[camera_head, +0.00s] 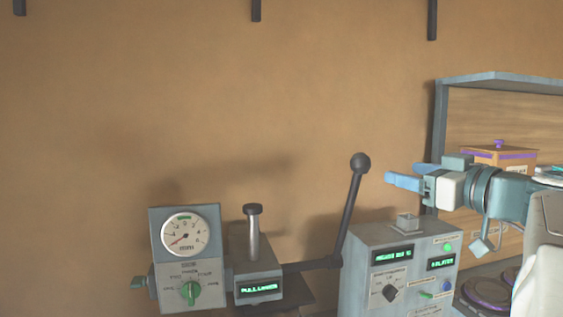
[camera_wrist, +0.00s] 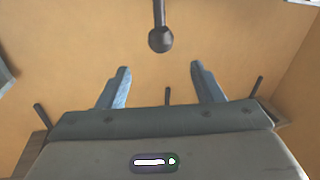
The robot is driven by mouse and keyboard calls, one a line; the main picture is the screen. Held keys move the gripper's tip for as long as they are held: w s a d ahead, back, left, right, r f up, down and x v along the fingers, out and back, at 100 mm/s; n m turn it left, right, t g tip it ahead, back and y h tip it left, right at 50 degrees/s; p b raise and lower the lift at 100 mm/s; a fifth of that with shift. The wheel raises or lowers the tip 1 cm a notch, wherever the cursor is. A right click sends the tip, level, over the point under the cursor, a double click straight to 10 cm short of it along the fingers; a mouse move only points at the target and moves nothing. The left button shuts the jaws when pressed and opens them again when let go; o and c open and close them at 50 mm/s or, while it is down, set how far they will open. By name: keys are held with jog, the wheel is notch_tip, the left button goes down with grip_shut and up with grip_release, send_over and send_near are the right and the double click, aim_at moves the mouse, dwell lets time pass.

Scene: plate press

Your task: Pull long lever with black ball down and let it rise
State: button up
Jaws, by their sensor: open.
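The long lever (camera_head: 350,214) slants up and slightly right from the press, with a dark ball (camera_head: 360,162) at its top. My gripper (camera_head: 387,175) is to the right of the ball, pointing left at it, open and empty. In the wrist view, the ball (camera_wrist: 161,39) is ahead of my gripper (camera_wrist: 160,82), roughly centred between the two blue fingers and beyond their tips. The lever's rod (camera_wrist: 159,12) runs up out of that picture. The ball and the fingers are apart.
The press body (camera_head: 257,274), with a lit display and a metal post, stands left of the lever's base. A dial gauge box (camera_head: 184,240) is further left. A control box (camera_head: 400,270) stands below my gripper. A shelf (camera_head: 500,78) is at right.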

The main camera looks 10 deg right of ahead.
aim_at(367, 167)
jog(key=p+x, duration=0.4)
jog(key=x, duration=0.8)
jog(key=shift+w+a+p, duration=0.1)
jog(key=shift+w+p, duration=0.05)
jog(key=shift+p, duration=0.2)
jog(key=shift+w+a+f, duration=0.1)
jog(key=shift+w+a, duration=0.05)
jog(key=shift+w, duration=0.3)
grip_shut()
jog(key=shift+f, duration=0.1)
jog(key=shift+s+b, duration=0.1)
jog(key=shift+b, duration=0.25)
